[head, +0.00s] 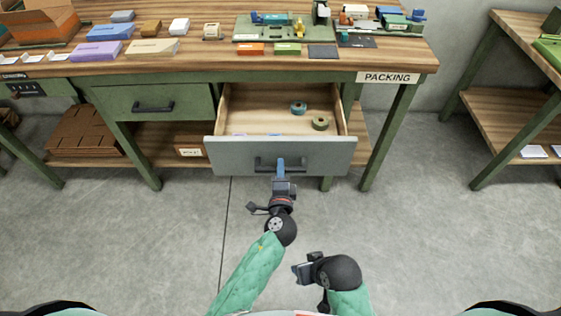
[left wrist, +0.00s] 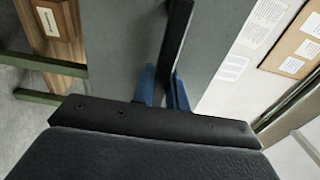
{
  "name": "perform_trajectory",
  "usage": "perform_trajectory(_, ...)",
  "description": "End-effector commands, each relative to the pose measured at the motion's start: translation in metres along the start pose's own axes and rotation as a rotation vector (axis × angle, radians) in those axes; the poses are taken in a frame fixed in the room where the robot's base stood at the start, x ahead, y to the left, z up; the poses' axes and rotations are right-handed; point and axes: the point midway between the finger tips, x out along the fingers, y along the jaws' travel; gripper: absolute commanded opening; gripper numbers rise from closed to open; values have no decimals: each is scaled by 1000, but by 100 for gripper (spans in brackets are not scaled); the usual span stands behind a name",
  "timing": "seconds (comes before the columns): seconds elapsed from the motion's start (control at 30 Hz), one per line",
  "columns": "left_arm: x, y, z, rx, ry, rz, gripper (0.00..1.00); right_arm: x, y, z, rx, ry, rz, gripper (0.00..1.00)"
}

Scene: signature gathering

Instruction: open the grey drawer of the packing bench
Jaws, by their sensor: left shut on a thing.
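The grey drawer (head: 233,153) of the packing bench (head: 300,62) stands pulled out, its wooden inside showing. A teal tape roll (head: 298,108) and an olive tape roll (head: 320,124) lie in it, with small blue items just behind the front panel. My left gripper (head: 281,166) is shut on the dark drawer handle (head: 262,164). In the left wrist view the blue fingers (left wrist: 162,88) are at the handle bar (left wrist: 176,35) in front of the grey drawer front (left wrist: 120,45). My right gripper (head: 302,270) is low in the head view, away from the bench; its jaws are unclear.
A closed green drawer (head: 155,103) is to the left. The bench top holds boxes, cards and a green tray. Brown cartons (head: 88,135) sit on the lower shelf. Another table (head: 530,90) stands at the right. The grey floor (head: 430,240) in front is clear.

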Motion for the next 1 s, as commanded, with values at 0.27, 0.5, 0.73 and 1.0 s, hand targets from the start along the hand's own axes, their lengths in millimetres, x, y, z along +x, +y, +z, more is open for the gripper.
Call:
perform_trajectory(0.27, -5, 1, 0, 1, 0, 1, 0, 2, 1, 0, 0, 6, 1, 36)
perform_trajectory(0.5, -4, 1, 0, 1, 0, 1, 24, 2, 2, 0, 1, 3, 3, 36)
perform_trajectory(0.73, -4, 0, 0, 0, 0, 0, 36, 2, 3, 0, 1, 2, 3, 36)
perform_trajectory(1.0, -14, 2, 0, -1, 1, 1, 36, 6, 4, -1, 1, 17, 3, 36)
